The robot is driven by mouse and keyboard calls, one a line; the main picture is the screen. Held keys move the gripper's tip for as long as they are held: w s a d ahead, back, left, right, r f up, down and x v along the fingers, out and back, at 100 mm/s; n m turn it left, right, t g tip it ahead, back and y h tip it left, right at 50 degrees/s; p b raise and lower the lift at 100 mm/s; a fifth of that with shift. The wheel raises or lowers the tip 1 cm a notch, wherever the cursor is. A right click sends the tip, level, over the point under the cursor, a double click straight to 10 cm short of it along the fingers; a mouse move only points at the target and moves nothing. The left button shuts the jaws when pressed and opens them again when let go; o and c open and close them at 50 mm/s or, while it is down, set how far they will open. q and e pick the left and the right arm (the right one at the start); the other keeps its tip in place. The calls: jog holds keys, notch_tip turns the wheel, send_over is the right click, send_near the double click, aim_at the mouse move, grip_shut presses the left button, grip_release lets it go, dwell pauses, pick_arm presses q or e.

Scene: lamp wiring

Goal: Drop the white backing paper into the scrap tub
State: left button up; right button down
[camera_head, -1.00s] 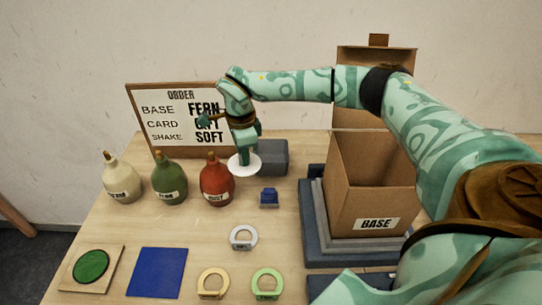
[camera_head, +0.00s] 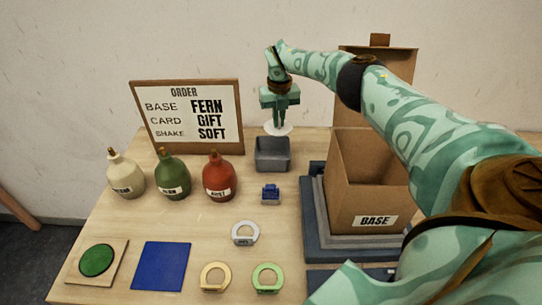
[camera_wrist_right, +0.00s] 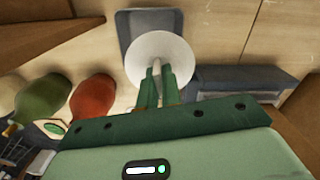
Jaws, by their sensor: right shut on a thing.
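The white backing paper (camera_head: 278,130) is a round white disc held at the fingertips of my right gripper (camera_head: 279,122). The right gripper is shut on it and points down. In the right wrist view the paper (camera_wrist_right: 161,50) shows as a full white disc just past the two fingertips (camera_wrist_right: 158,72). The scrap tub (camera_head: 272,155) is a small grey open box on the table. In the head view the paper is just above the tub's back rim. In the wrist view the tub (camera_wrist_right: 130,22) is partly hidden behind the paper. My left gripper is not in view.
Cream (camera_head: 125,177), green (camera_head: 172,175) and red (camera_head: 219,178) bottles stand left of the tub. The order board (camera_head: 190,115) is behind them. An open cardboard box (camera_head: 370,180) stands right. A small blue object (camera_head: 271,193) lies in front of the tub.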

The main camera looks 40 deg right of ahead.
notch_tip(320, 180, down, 4)
jog(key=shift+r+b, duration=0.1)
jog(key=shift+b, duration=0.9)
jog(key=shift+r, duration=0.1)
jog(key=c, duration=1.5)
grip_release()
notch_tip(320, 180, up, 16)
jog(key=p, duration=0.3)
jog(key=shift+r, duration=0.15)
